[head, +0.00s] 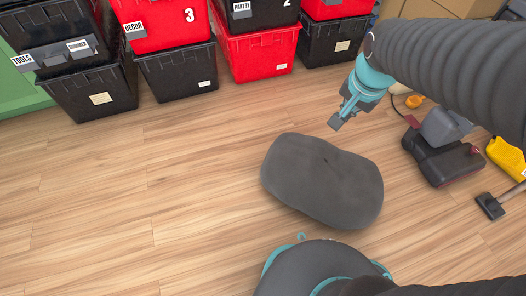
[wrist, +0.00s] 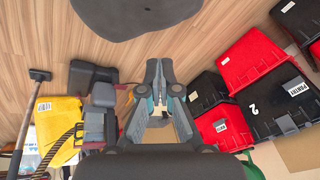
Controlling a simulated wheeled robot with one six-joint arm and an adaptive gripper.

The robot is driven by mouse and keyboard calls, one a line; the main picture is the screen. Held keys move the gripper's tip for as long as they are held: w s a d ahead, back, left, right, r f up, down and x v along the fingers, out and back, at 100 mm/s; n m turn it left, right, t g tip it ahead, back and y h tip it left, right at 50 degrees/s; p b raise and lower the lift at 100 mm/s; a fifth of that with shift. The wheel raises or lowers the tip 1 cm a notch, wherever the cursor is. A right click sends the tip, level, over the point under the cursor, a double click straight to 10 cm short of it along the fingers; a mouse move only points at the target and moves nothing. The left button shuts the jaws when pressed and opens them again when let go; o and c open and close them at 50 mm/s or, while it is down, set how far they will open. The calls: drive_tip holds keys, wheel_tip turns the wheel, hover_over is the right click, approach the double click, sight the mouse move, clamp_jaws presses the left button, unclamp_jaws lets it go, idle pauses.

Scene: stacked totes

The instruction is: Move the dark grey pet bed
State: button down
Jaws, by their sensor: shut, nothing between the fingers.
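The dark grey pet bed (head: 322,180) lies flat on the wooden floor just in front of my base in the head view. It is a rounded, soft-looking oblong. In the wrist view the pet bed (wrist: 135,14) shows at the top edge, partly cut off. My gripper (head: 336,122) is above the floor, just beyond the bed's far edge in the head view, apart from it. In the wrist view my gripper (wrist: 158,64) has its fingers together with nothing between them.
Stacked black and red totes (head: 262,52) line the back. A dark grey and black machine (head: 441,150), a yellow object (head: 508,157) and a black-headed tool (head: 490,206) lie at the right. The floor left of the bed is clear. A green surface (head: 20,90) stands far left.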

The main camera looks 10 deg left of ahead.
drive_tip(key=w+a+f+m+g, duration=0.1)
drive_tip(key=w+a+f+m, duration=0.3)
drive_tip(key=a+f, duration=0.45)
drive_tip(key=w+a+f+m+g, duration=0.1)
drive_tip(key=w+a+f+m, duration=0.1)
drive_tip(key=w+a+f, duration=0.6)
drive_tip(key=s+a+f+m, duration=0.1)
drive_tip(key=a+f, duration=0.2)
drive_tip(key=f, duration=0.7)
drive_tip(key=s+a+f+m+g, duration=0.1)
drive_tip(key=s+a+f+m, duration=0.1)
drive_tip(key=f, duration=0.9)
drive_tip(key=s+a+f+m, duration=0.1)
drive_tip(key=a+f, duration=0.4)
drive_tip(key=f, duration=0.5)
drive_tip(key=shift+s+f+m+g+h+b, duration=0.25)
drive_tip(key=shift+m+g+h+b, duration=0.15)
drive_tip(key=shift+w+d+r, duration=0.1)
drive_tip(key=shift+w+d, duration=0.05)
drive_tip(key=shift+d, duration=0.5)
drive_tip(key=shift+w+d+r, duration=0.1)
drive_tip(key=shift+d, duration=0.5)
drive_tip(key=shift+w+d, duration=0.1)
drive_tip(key=shift+d, duration=0.65)
